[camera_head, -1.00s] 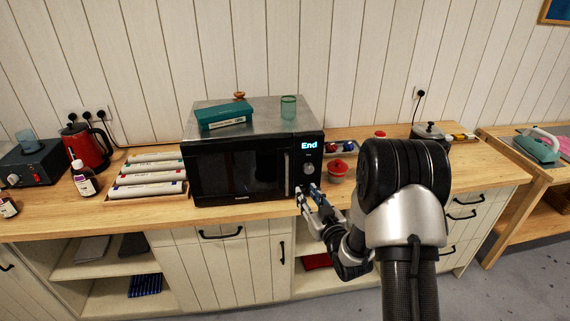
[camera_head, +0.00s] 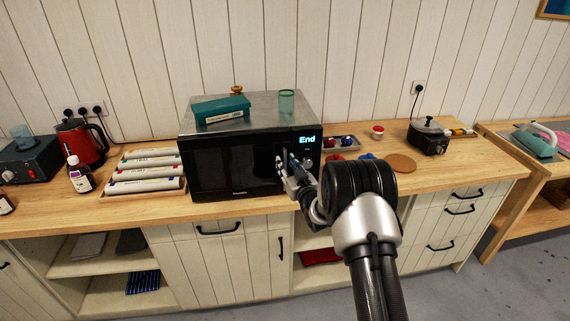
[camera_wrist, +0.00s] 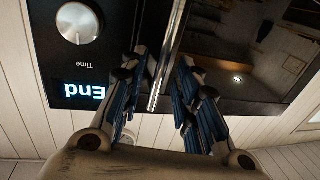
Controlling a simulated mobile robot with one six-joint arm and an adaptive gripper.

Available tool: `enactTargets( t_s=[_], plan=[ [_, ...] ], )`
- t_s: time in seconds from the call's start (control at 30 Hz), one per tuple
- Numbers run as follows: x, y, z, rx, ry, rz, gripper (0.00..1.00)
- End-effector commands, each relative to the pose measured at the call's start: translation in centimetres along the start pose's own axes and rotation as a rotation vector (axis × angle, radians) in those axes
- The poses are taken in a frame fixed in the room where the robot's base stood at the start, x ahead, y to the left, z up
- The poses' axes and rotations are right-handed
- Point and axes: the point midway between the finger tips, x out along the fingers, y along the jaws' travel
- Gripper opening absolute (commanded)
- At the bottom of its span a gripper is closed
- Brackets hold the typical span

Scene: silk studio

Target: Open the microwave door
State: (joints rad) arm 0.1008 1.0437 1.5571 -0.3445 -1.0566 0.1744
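The black microwave (camera_head: 300,115) stands on the wooden counter with a turquoise box and a green glass on top. Its dark door (camera_head: 232,168) looks shut. Its display reads "End". The silver door handle (camera_wrist: 163,55) is upright at the door's right side, partly hidden by my gripper in the head view. My gripper (camera_head: 287,166) is in front of the handle. In the wrist view, the blue-padded fingers (camera_wrist: 158,92) are apart on either side of the handle bar, with gaps beside it. I cannot tell any contact.
Left of the microwave is a wooden tray (camera_head: 128,195) with several white rolls. A red kettle (camera_head: 78,143) stands farther left. To the right are small jars, a round cork mat (camera_head: 402,163) and a dark pot (camera_head: 428,138). The microwave's control dial (camera_wrist: 78,22) is close beside the fingers.

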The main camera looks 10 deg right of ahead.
Motion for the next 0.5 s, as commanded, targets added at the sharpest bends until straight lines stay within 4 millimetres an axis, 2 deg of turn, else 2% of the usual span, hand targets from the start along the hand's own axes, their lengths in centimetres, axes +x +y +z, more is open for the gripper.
enactTargets(
  t_s=[0.2,0.5],
  plan=[
    [1.8,0.0,0.0,0.001,0.0,0.0,0.29],
    [2.1,0.0,0.0,0.001,-0.001,0.0,0.29]
  ],
)
